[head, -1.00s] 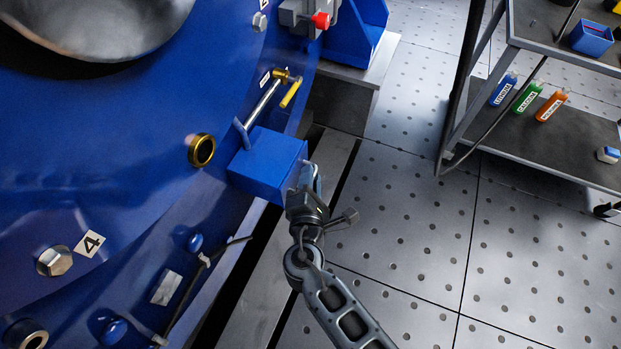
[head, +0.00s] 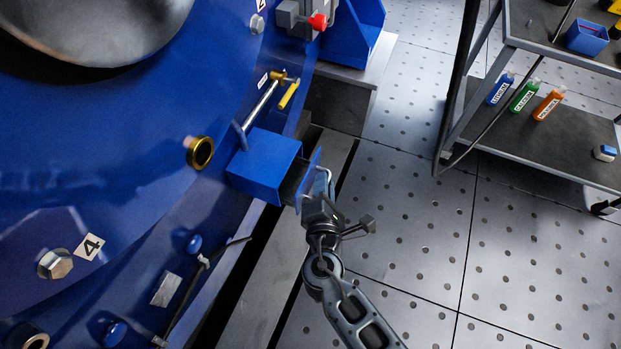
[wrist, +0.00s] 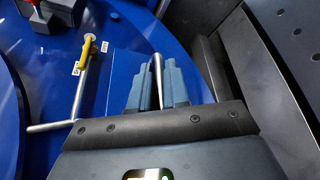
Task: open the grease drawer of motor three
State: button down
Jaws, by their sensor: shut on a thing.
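The grease drawer's blue housing (head: 262,166) juts from the side of the large blue motor (head: 90,170). The drawer front (head: 309,178) stands apart from the housing, with a dark gap between them, so the drawer is partly open. My gripper (head: 324,186) is shut on the drawer's handle at the front. In the wrist view the fingers of my gripper (wrist: 157,85) close around the upright metal handle (wrist: 157,75), with the blue drawer front behind. The drawer's inside is mostly hidden.
A yellow-handled valve (head: 288,95) on a pipe sits above the housing. A brass ring fitting (head: 200,152) is to its left. A cart (head: 570,135) with blue, green and orange tubes stands at right. The perforated floor (head: 420,240) between is clear.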

jog(key=s+d, duration=0.2)
jog(key=d, duration=0.5)
jog(key=shift+s+d, duration=0.2)
jog(key=shift+s, duration=0.2)
jog(key=c, duration=1.5)
grip_release()
jog(key=v, duration=0.7)
jog(key=shift+s+p, duration=0.4)
